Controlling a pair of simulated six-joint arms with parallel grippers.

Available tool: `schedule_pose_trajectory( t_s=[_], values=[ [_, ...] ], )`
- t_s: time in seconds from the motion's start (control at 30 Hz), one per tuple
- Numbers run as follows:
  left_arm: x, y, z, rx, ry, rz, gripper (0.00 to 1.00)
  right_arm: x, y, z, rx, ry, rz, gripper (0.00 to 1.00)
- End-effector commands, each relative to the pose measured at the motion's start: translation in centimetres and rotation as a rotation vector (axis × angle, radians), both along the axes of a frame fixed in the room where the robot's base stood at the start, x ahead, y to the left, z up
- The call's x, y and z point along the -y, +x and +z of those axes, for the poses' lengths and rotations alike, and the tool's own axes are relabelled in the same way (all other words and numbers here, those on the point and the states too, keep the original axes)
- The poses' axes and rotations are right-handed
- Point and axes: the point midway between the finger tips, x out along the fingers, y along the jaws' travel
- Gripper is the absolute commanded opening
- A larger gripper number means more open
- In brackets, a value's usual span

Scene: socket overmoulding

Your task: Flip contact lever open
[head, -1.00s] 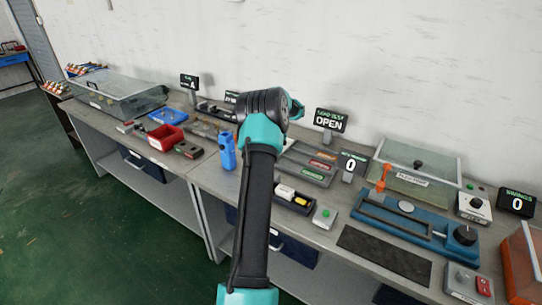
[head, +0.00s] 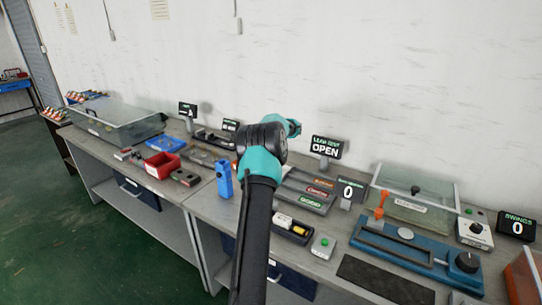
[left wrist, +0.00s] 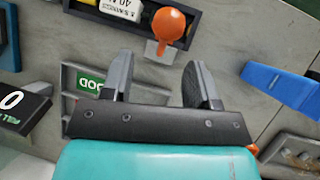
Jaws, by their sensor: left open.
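In the left wrist view, an orange ball-headed lever (left wrist: 168,25) stands on a small pale plate beside a black tray (left wrist: 195,22). I take it to be the contact lever. My left gripper (left wrist: 160,78) is open and empty; its two fingers are apart, and the lever shows beyond the fingertips, not between them. Height and contact cannot be judged. In the head view, my left arm covers this lever and the gripper's fingers. Another orange lever (head: 380,204) stands on a blue fixture (head: 418,258) at the right. My right gripper is not in view.
A blue upright item (head: 224,180) stands left of my arm; a blue item also lies right of the fingers in the wrist view (left wrist: 280,85). The sorting tray with a green label (head: 311,203) is close right. A dark mat (head: 385,280) lies bare at the front.

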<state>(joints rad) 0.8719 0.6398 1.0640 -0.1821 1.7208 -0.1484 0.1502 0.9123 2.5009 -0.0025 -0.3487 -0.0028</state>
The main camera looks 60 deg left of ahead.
Motion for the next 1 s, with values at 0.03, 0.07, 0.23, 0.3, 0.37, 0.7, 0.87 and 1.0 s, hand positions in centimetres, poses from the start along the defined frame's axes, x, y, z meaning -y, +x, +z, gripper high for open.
schedule_pose_trajectory(
  t_s=[0.03, 0.07, 0.23, 0.3, 0.37, 0.7, 0.87, 1.0],
  values=[
    [-0.3, 0.3, 0.7, 0.003, 0.003, 0.000, 0.54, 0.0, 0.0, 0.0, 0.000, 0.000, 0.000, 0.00],
    [-0.5, 0.4, 1.0, 0.002, 0.002, 0.000, 0.54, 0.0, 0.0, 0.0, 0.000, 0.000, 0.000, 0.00],
    [-1.4, 1.1, 2.8, 0.003, 0.002, 0.000, 0.54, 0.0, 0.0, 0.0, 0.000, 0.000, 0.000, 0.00],
    [-1.7, 1.3, 3.5, 0.003, 0.003, -0.001, 0.54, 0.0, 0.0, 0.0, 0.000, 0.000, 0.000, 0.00],
    [-2.0, 1.5, 4.0, 0.003, 0.002, 0.000, 0.54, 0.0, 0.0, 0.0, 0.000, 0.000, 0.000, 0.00],
    [-3.0, 2.3, 6.3, 0.002, 0.003, 0.000, 0.54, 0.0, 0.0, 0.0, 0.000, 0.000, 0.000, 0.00],
    [-3.1, 2.4, 6.6, 0.002, 0.002, -0.001, 0.54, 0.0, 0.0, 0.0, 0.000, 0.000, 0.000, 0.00],
    [-3.1, 2.4, 6.6, 0.001, 0.002, -0.001, 0.54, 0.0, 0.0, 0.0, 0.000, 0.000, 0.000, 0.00]
  ],
)
